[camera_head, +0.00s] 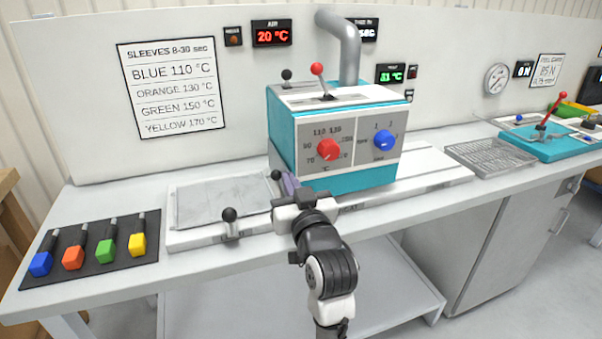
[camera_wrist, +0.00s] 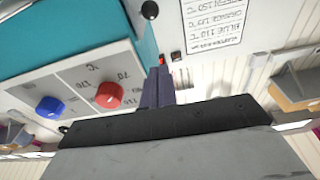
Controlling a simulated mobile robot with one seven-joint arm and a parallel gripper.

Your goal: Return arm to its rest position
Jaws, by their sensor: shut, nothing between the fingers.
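My gripper (camera_head: 289,184) is in front of the left part of the teal and white heating machine (camera_head: 350,182), above the bench. Its dark fingers (camera_wrist: 158,72) are together and empty in the wrist view. My arm reaches up from the bottom of the head view, over the bench's front edge. The machine's red knob (camera_head: 328,150) and blue knob (camera_head: 384,141) face me. The red knob (camera_wrist: 109,95) and blue knob (camera_wrist: 50,107) also show in the wrist view, left of the fingers. I cannot tell whether the fingers touch anything.
A flat grey plate (camera_head: 222,200) with black-knobbed levers lies left of the machine. A dark mat (camera_head: 128,262) with blue, orange, green and yellow tools is at the left. A wire tray (camera_head: 490,156) and a teal fixture (camera_head: 552,147) stand to the right. A grey pipe (camera_head: 349,45) rises behind.

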